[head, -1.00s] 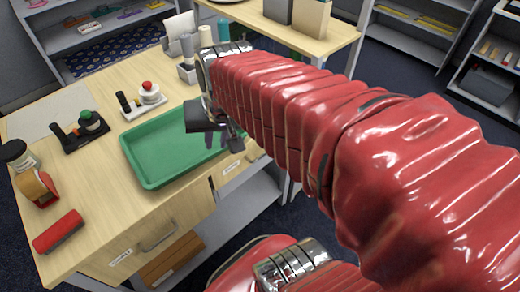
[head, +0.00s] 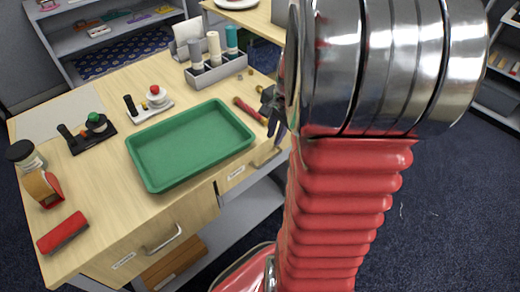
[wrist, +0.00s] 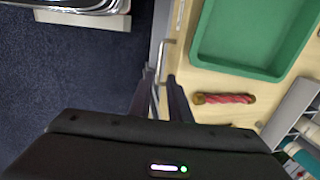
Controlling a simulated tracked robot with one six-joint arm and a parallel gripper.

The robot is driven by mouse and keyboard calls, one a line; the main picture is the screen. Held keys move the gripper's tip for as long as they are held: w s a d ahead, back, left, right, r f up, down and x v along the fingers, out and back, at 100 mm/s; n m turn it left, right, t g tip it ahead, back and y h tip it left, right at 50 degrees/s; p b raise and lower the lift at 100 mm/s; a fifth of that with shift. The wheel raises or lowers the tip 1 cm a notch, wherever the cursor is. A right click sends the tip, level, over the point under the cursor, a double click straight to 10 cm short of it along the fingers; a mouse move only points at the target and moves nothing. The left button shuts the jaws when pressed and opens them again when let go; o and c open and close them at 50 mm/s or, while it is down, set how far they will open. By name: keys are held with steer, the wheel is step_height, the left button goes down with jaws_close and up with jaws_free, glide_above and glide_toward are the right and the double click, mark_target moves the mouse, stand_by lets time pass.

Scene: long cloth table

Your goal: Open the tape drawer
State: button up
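The table front has two drawers with bar handles. The left drawer (head: 150,235) has its handle (head: 163,239) and a label too small to read. The right drawer (head: 238,178) has a label (head: 236,173) and a handle (head: 268,157); I cannot read which one is marked tape. Both look shut. My gripper (head: 276,118) is near the right handle. In the wrist view, my gripper (wrist: 160,82) is open, its dark fingers apart, with the handle (wrist: 158,70) showing around the gap between their tips. I cannot tell whether they touch it.
A green tray (head: 190,145) lies by the table's front edge. A red twisted-handled item (head: 250,110) lies right of it, also in the wrist view (wrist: 224,99). A grey bottle rack (head: 217,68) stands behind. Floor right of the table is clear.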

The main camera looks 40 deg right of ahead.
mark_target(267, 161)
steer(key=shift+f, duration=0.15)
steer(key=shift+w+f, duration=0.4)
steer(key=shift+f, duration=1.8)
steer(key=shift+w+f, duration=0.45)
steer(key=shift+f, duration=1.8)
steer(key=shift+w+f, duration=0.4)
steer(key=shift+f, duration=1.8)
steer(key=shift+c, duration=0.3)
jaws_close()
